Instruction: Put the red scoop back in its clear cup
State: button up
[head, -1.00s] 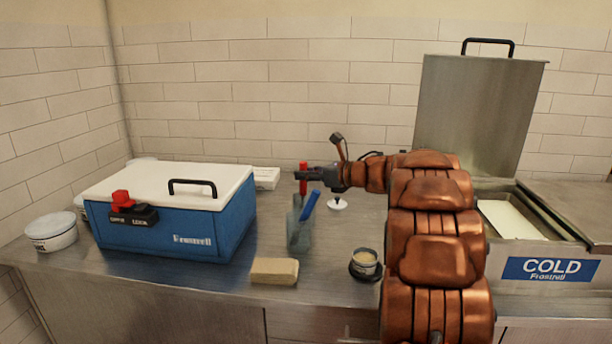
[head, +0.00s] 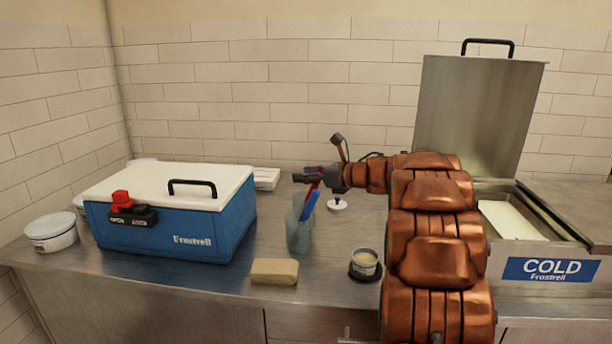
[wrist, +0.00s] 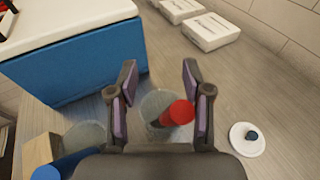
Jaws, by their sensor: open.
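The red scoop (wrist: 180,113) stands in a clear cup (wrist: 152,102), its red end tilted toward the right finger in the wrist view. In the head view the red scoop (head: 313,171) leans right, partly hidden by my gripper (head: 304,178). My gripper (wrist: 159,72) is open, its fingers apart on either side of the cup and not clasping the scoop. The cup's lower part is hidden in the head view by another clear cup (head: 297,238) in front, which holds a blue scoop (head: 310,205).
A blue cooler (head: 175,230) with a white lid stands left. A tan block (head: 274,271) and a small round container (head: 363,264) lie in front. A white lid with a knob (wrist: 247,139) is at right. The COLD bin (head: 550,268) stands far right.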

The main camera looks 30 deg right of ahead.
jog(key=v, duration=1.1)
jog(key=shift+s+d, duration=0.2)
jog(key=shift+s, duration=0.15)
jog(key=shift+r, duration=0.1)
